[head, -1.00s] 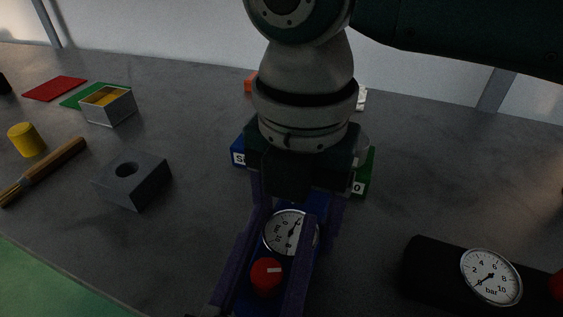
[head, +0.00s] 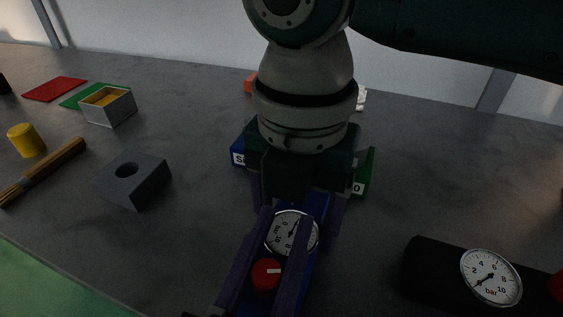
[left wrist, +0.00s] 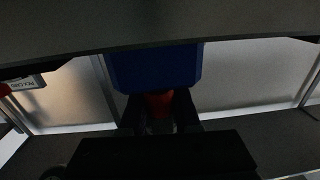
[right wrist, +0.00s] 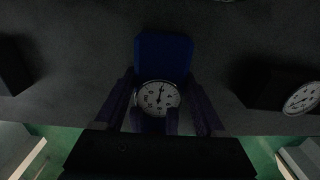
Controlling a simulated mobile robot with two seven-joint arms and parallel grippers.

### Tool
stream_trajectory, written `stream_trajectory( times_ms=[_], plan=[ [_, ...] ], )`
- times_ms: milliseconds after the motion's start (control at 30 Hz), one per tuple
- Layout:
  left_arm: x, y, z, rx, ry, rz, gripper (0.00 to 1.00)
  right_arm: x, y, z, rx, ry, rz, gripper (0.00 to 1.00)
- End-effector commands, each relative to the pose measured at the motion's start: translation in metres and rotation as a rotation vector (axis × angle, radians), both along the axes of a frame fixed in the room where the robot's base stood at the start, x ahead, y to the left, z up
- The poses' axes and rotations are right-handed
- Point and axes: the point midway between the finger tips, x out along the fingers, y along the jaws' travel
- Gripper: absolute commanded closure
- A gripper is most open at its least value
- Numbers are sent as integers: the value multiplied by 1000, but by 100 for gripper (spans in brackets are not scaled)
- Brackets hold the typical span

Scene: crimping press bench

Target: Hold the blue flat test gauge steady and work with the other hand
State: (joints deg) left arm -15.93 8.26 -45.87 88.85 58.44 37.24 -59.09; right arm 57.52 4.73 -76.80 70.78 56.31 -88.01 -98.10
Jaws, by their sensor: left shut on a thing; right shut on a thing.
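The blue flat test gauge (head: 318,204) has a round white dial (head: 283,236) and a red knob (head: 265,274). My right gripper (right wrist: 162,80) comes down over its far part, and its purple fingers are shut on the blue body (right wrist: 163,55). My left gripper (head: 286,222) reaches in from the bottom of the head view, with one purple finger on each side of the knob. In the left wrist view its fingers are shut on the red knob (left wrist: 158,103), beside the blue body (left wrist: 155,68). The fingers partly cover the dial and knob.
A black gauge unit (head: 430,268) lies at the right. A grey block with a hole (head: 148,187), a brush (head: 52,165), a yellow cylinder (head: 26,140) and an open box (head: 108,108) are at the left. Labelled blue (head: 239,152) and green (head: 366,172) pieces sit behind my right gripper.

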Motion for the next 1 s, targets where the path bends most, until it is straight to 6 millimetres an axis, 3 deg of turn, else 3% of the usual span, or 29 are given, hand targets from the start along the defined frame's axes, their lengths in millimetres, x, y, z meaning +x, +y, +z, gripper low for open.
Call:
stream_trajectory(
  times_ms=[700, 1000],
  plan=[
    [-7, -14, 2, 7, -9, -502, 100, -1, -1, -2, -4, 3, -1, 81],
    [-10, -17, 2, 3, -7, -622, 100, -1, -1, -2, -4, 3, -1, 81]
  ],
)
